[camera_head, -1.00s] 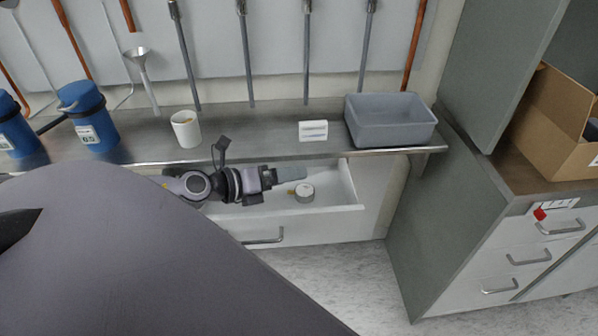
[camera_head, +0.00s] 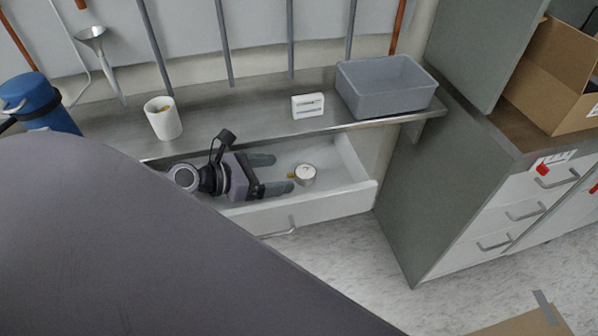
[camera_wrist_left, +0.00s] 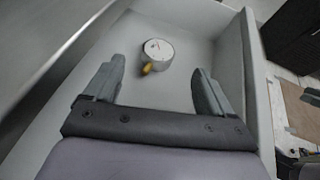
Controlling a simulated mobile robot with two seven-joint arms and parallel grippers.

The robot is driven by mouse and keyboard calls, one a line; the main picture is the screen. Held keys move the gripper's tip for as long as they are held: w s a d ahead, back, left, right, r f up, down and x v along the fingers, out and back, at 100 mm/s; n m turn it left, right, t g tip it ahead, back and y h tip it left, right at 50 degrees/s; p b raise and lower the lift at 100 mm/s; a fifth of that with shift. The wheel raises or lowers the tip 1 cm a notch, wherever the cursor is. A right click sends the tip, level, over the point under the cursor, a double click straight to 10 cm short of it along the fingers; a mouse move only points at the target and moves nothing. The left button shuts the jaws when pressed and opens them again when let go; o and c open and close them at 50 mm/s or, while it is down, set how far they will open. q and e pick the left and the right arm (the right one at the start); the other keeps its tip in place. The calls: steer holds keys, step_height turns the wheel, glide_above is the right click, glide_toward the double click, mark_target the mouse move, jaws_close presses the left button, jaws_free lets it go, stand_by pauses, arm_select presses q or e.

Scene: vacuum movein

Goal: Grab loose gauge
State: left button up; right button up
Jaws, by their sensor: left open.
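The loose gauge (camera_head: 305,175) is a small round silver piece with a pale dial and a brass stem. It lies in the open white drawer (camera_head: 345,197) under the steel shelf. My left gripper (camera_head: 277,174) is open, its two grey fingers reaching into the drawer and pointing at the gauge. In the left wrist view the gauge (camera_wrist_left: 156,55) lies just beyond the fingertips, between their lines, with its brass stem toward the gripper. The fingers (camera_wrist_left: 158,75) do not touch it. My right gripper is not in view.
The steel shelf (camera_head: 225,118) hangs over the drawer's back. On it stand a white cup (camera_head: 163,120), a small white box (camera_head: 307,105) and a grey bin (camera_head: 388,88). A grey-green cabinet (camera_head: 435,165) stands to the right. The drawer floor around the gauge is clear.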

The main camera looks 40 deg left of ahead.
mark_target(305, 172)
arm_select(q)
steer(key=shift+w+a+f+m, duration=0.1)
steer(key=shift+f+m, duration=0.1)
steer(key=shift+m, duration=0.1)
steer(key=shift+w, duration=0.15)
steer(key=shift+p+x, duration=0.5)
steer(key=shift+x, duration=2.9)
steer(key=shift+f, duration=0.1)
steer(key=shift+c, duration=0.3)
steer(key=c, duration=1.1)
steer(key=shift+p, duration=0.3)
steer(key=shift+c, duration=0.2)
